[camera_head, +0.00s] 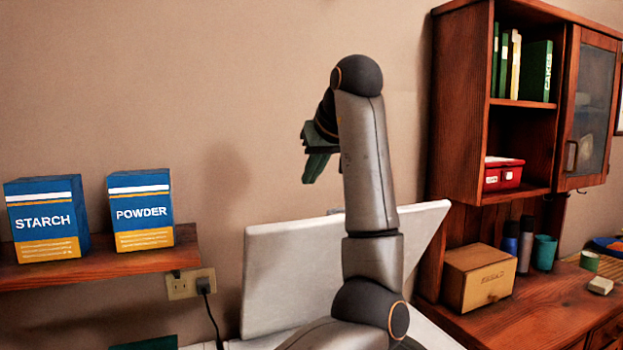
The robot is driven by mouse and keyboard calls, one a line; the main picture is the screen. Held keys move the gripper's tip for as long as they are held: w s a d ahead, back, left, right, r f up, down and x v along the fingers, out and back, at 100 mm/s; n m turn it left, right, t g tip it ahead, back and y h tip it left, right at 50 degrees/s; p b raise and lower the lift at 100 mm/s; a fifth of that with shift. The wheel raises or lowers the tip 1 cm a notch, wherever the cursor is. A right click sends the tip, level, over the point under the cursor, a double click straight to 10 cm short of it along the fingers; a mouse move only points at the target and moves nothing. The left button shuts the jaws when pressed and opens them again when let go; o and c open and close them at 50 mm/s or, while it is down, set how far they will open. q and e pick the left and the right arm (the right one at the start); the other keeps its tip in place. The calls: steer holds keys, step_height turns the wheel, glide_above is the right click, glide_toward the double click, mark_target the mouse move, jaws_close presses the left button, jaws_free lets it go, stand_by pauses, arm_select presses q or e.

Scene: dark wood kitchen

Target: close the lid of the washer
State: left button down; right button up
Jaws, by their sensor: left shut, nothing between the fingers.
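The washer's white lid (290,275) stands raised, leaning near the wall in the lower middle. A strip of the white washer body (435,335) shows at the bottom edge; the rest of the washer is out of frame or behind my arm. My left arm rises in front of the lid and hides part of it. My left gripper (309,172) is above the lid's top edge, apart from it, pointing down and to the left. Its fingers are shut with nothing between them. My right gripper is not in view.
A wooden shelf (100,272) on the left holds a starch box (45,218) and a powder box (141,210). A plug sits in the wall outlet (185,285). On the right are a wooden cabinet (455,110) and a counter (530,318) holding a wooden box (478,278).

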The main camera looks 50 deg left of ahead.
mark_target(308, 219)
arm_select(q)
steer(key=a+f, duration=0.1)
steer(key=f, duration=0.3)
steer(key=a+f, duration=0.1)
steer(key=f, duration=0.1)
steer(key=shift+w+a+f, duration=0.3)
steer(key=shift+w+f, duration=0.05)
steer(key=shift+s+d+f, duration=0.1)
steer(key=shift+d+f, duration=0.1)
steer(key=shift+d, duration=0.15)
steer(key=shift+f, duration=0.1)
